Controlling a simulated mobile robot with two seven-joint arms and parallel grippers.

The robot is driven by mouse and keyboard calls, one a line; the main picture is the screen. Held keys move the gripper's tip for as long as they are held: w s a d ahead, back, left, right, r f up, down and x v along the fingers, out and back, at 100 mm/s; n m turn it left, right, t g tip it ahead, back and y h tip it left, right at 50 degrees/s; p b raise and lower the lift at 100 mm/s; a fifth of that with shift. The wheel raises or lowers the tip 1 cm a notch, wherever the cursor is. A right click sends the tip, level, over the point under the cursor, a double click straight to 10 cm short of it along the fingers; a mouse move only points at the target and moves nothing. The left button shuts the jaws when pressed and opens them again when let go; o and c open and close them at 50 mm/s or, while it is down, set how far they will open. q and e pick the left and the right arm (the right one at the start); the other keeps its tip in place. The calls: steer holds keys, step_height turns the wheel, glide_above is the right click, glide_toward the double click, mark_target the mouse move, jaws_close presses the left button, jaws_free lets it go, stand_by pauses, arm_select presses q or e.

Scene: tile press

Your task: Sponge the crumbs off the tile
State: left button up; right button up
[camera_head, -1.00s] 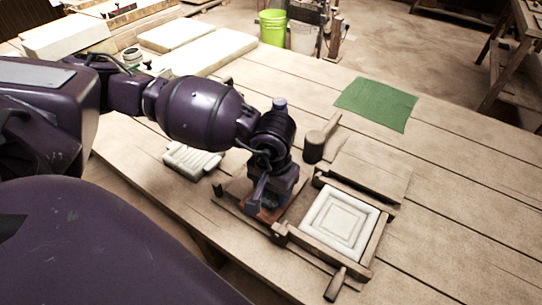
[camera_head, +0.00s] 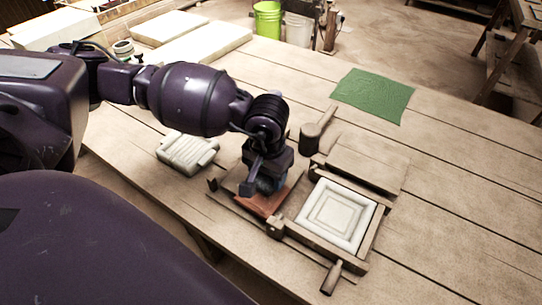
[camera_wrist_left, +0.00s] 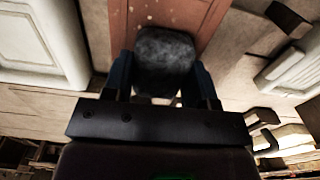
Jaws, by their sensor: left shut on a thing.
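The reddish-brown tile (camera_head: 272,204) lies on a wooden board beside the press frame. It also shows in the left wrist view (camera_wrist_left: 208,18), with small pale crumbs (camera_wrist_left: 149,16) on its surface. My left gripper (camera_head: 264,185) is over the tile, shut on a dark grey sponge (camera_wrist_left: 165,58). The sponge sits between the two fingers, low at the tile; the frames do not show clearly whether it touches. The sponge and gripper hide part of the tile. My right gripper is not in view.
The wooden press frame (camera_head: 312,242) with a white relief mould (camera_head: 337,215) stands right of the tile, its handle towards the front. A mallet (camera_head: 313,135) lies behind. A white ribbed block (camera_head: 186,152) lies left. A green cloth (camera_head: 372,97) is farther back; the table's right side is clear.

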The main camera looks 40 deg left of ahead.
arm_select(q)
steer(key=shift+s+a, duration=0.1)
steer(key=shift+a, duration=0.6)
steer(key=shift+s, duration=0.15)
steer(key=shift+s+f, duration=0.15)
steer(key=shift+s, duration=0.35)
steer(key=shift+s+d, duration=0.1)
steer(key=shift+s+p, duration=0.3)
steer(key=shift+s, duration=0.3)
steer(key=shift+d, duration=0.15)
steer(key=shift+d, duration=0.1)
steer(key=shift+w+d, duration=0.15)
steer(key=shift+d, duration=0.35)
